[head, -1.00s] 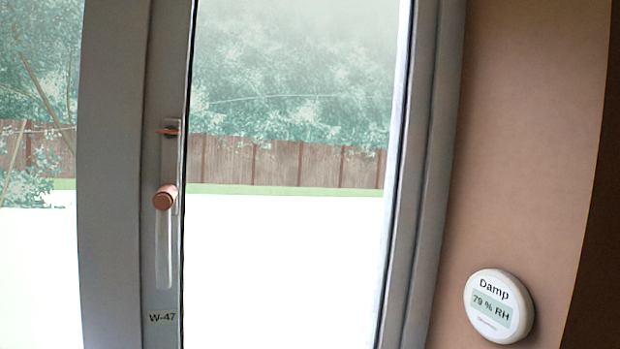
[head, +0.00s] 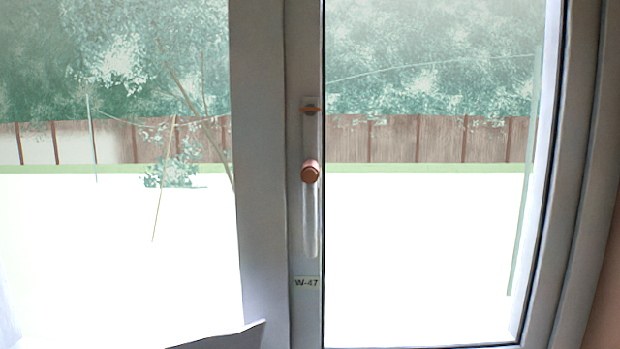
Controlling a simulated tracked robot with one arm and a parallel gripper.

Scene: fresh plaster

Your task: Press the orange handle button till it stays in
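The orange handle button (head: 311,173) is a round copper-orange knob near the middle of the head view. It sits at the top of a pale window handle (head: 310,222) that hangs straight down on the grey frame. It appears to stand out from the handle, but I cannot tell how far. A small orange tab (head: 311,109) sits above it on the same plate. My gripper does not show in the view.
A label reading W-47 (head: 307,283) is below the handle. Glass panes lie on both sides, with a wooden fence (head: 420,139) and trees outside. A pale, thin-edged shape (head: 225,338) rises at the bottom left. A strip of pinkish wall (head: 606,290) shows at the right edge.

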